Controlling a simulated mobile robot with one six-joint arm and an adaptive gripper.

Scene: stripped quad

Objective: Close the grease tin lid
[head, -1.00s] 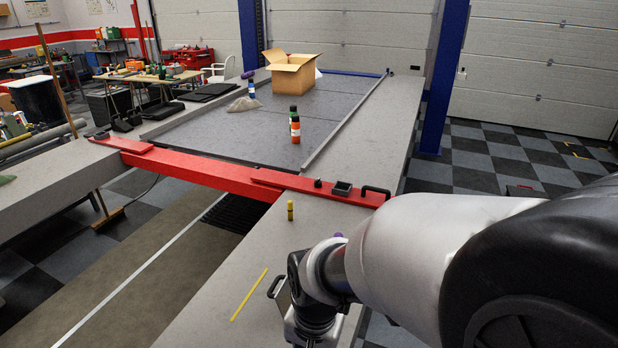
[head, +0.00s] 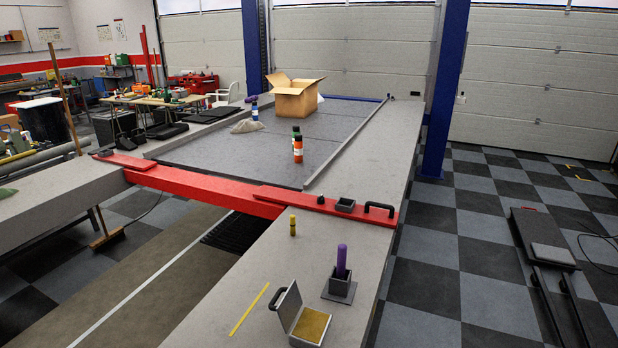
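The grease tin (head: 317,311) is a shallow grey box with a yellow-brown fill, on the near grey runway of the lift. Its lid (head: 290,306) is open, standing up tilted along the tin's left side. A dark handle (head: 277,298) sticks out from the lid's outer face. Nothing touches the lid or the tin. My gripper and arm are not in view.
Behind the tin, a purple-handled tool (head: 341,258) stands in a dark holder (head: 340,287). A small yellow bottle (head: 293,226) stands farther back. A yellow strip (head: 249,310) lies left of the tin. The runway's left edge drops to a pit.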

